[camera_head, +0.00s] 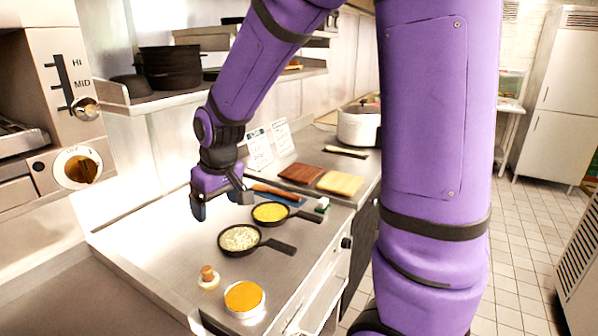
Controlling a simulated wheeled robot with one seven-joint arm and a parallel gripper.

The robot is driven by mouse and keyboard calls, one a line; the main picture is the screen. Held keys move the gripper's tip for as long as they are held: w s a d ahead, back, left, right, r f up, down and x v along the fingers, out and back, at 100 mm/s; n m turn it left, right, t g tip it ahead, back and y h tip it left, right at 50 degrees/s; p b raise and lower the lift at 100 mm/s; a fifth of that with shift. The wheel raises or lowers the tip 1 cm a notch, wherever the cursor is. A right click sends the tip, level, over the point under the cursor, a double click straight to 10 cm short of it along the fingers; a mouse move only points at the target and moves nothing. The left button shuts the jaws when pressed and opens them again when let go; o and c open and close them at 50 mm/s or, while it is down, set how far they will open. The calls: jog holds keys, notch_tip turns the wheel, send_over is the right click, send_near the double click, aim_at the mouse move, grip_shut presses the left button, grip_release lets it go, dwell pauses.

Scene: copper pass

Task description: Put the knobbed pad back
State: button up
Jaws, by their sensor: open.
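The knobbed pad (208,278), a small pale round pad with a brown upright knob, sits on the steel counter (160,240) near its front left. My gripper (221,205) is open and empty above the counter, farther back than the pad and apart from it. Its two dark fingers point down. I cannot tell which spot the pad belongs to.
A round tin with orange contents (244,298) stands right of the pad. A pan of pale food (239,238) and a pan of yellow food (270,212) lie behind it, handles rightward. Brown (301,173) and yellow (340,183) boards lie farther back. Counter left of the pans is clear.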

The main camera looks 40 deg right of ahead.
jog(key=s+d+r+m+t, duration=0.1)
jog(key=s+d+r, duration=0.1)
jog(key=s+r, duration=0.4)
jog(key=s+d+r+m+t, duration=0.1)
jog(key=s+r, duration=0.6)
jog(key=s, duration=0.9)
jog(key=shift+d+r+t+h, duration=0.3)
jog(key=shift+d, duration=0.25)
